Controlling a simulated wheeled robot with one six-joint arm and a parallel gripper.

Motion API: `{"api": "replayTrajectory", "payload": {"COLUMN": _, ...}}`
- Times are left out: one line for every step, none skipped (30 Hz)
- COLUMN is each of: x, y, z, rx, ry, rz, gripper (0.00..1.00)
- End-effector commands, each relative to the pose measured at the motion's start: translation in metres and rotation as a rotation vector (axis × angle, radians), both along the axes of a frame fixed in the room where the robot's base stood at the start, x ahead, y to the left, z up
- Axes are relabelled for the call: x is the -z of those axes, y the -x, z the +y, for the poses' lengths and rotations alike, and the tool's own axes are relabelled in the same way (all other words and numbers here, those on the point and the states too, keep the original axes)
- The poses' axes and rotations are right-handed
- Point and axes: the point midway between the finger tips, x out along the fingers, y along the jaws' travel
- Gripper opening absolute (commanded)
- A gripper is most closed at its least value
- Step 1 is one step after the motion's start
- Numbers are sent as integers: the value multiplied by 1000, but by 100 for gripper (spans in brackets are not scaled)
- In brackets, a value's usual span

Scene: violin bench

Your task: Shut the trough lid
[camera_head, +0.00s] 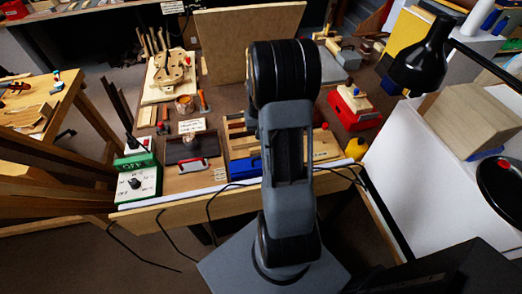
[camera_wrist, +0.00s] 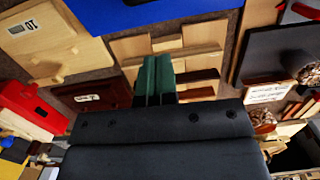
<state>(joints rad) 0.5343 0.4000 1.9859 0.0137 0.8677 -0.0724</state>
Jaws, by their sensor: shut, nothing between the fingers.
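A large flat brown wooden panel (camera_head: 250,38) stands raised and tilted at the back of the bench. It looks like the trough lid, standing open. The trough and the panel's lower right part are hidden behind my arm in the head view. My gripper (camera_wrist: 158,76) shows in the wrist view with its two green fingers side by side, shut and empty. The fingers are over a compartmented wooden tray (camera_wrist: 128,48) on the bench, apart from the panel. In the head view my arm hides the gripper.
A violin body on a board (camera_head: 153,92) lies back left. A dark plate (camera_head: 178,150) and green switch box (camera_head: 137,184) are front left. A blue block (camera_head: 243,166) is by the tray. A red box (camera_head: 352,122) and black lamp (camera_head: 425,60) stand right.

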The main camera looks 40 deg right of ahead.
Motion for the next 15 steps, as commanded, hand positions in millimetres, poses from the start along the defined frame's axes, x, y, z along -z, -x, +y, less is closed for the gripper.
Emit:
{"api": "replayTrajectory", "payload": {"x": 10, "y": 2, "z": 2, "rx": 0, "ry": -3, "rz": 5, "gripper": 0}}
{"api": "replayTrajectory", "payload": {"x": 15, "y": 2, "z": 2, "rx": 0, "ry": -2, "rz": 4, "gripper": 0}}
{"api": "replayTrajectory", "payload": {"x": 22, "y": 3, "z": 2, "rx": -1, "ry": -2, "rz": 4, "gripper": 0}}
{"api": "replayTrajectory", "payload": {"x": 27, "y": 3, "z": 3, "rx": -1, "ry": -2, "rz": 4, "gripper": 0}}
{"api": "replayTrajectory", "payload": {"x": 32, "y": 4, "z": 3, "rx": -1, "ry": -2, "rz": 3, "gripper": 0}}
{"api": "replayTrajectory", "payload": {"x": 35, "y": 7, "z": 5, "rx": 0, "ry": -2, "rz": 4, "gripper": 0}}
{"api": "replayTrajectory", "payload": {"x": 37, "y": 10, "z": 6, "rx": 0, "ry": -2, "rz": 4, "gripper": 0}}
{"api": "replayTrajectory", "payload": {"x": 39, "y": 13, "z": 8, "rx": 0, "ry": -1, "rz": 3, "gripper": 0}}
{"api": "replayTrajectory", "payload": {"x": 42, "y": 16, "z": 10, "rx": 0, "ry": -1, "rz": 3, "gripper": 0}}
{"api": "replayTrajectory", "payload": {"x": 44, "y": 19, "z": 11, "rx": 0, "ry": -1, "rz": 2, "gripper": 0}}
{"api": "replayTrajectory", "payload": {"x": 46, "y": 21, "z": 12, "rx": 0, "ry": -1, "rz": 3, "gripper": 0}}
{"api": "replayTrajectory", "payload": {"x": 49, "y": 23, "z": 13, "rx": 0, "ry": -1, "rz": 2, "gripper": 0}}
{"api": "replayTrajectory", "payload": {"x": 50, "y": 24, "z": 14, "rx": 0, "ry": -1, "rz": 2, "gripper": 0}}
{"api": "replayTrajectory", "payload": {"x": 51, "y": 26, "z": 14, "rx": 0, "ry": 0, "rz": 1, "gripper": 0}}
{"api": "replayTrajectory", "payload": {"x": 53, "y": 27, "z": 15, "rx": 0, "ry": 0, "rz": 1, "gripper": 0}}
